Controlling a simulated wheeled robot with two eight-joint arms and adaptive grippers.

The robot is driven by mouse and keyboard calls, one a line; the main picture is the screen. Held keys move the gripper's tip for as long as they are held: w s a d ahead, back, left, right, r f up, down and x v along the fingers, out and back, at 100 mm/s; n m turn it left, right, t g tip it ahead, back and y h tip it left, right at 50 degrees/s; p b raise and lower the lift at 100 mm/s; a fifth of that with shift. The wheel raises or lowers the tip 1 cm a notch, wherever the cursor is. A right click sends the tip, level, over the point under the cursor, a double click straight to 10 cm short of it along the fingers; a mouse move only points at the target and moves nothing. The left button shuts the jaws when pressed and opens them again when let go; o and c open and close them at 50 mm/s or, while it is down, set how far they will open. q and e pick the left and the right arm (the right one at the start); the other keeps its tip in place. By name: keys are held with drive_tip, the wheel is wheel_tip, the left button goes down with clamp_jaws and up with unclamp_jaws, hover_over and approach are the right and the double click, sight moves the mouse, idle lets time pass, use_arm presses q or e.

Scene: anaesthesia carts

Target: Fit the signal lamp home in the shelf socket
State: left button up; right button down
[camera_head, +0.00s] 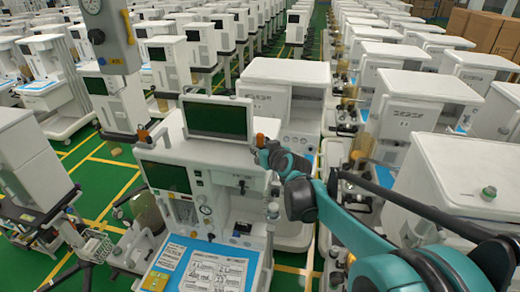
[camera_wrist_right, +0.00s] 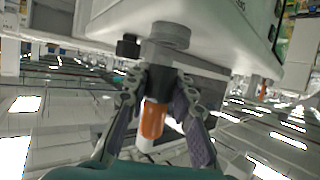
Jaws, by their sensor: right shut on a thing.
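The signal lamp has an orange cap (camera_head: 260,138) and a dark lower body. In the head view it stands beside the right edge of the cart's screen. My right gripper (camera_head: 263,150) is shut on it, its arm reaching in from the right. In the wrist view the orange cap (camera_wrist_right: 153,120) shows between the fingers of my right gripper (camera_wrist_right: 158,98). The lamp's dark end points towards a grey round fitting (camera_wrist_right: 168,36), which looks like the socket. Whether the end is inside it cannot be told; the fingers hide the contact. My left gripper is not in view.
The white cart (camera_head: 215,153) carries a tilted screen (camera_head: 218,118) close to the lamp. A second orange-capped piece (camera_head: 143,135) stands left of the screen. Other carts crowd behind and to the right. Green floor shows at the left.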

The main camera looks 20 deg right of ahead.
drive_tip(key=shift+f+b, duration=1)
drive_tip(key=shift+f, duration=0.1)
idle(0.5)
drive_tip(key=c, duration=1.2)
unclamp_jaws()
drive_tip(key=shift+r, duration=0.1)
drive_tip(key=v, duration=1.2)
drive_tip(key=shift+d, duration=0.1)
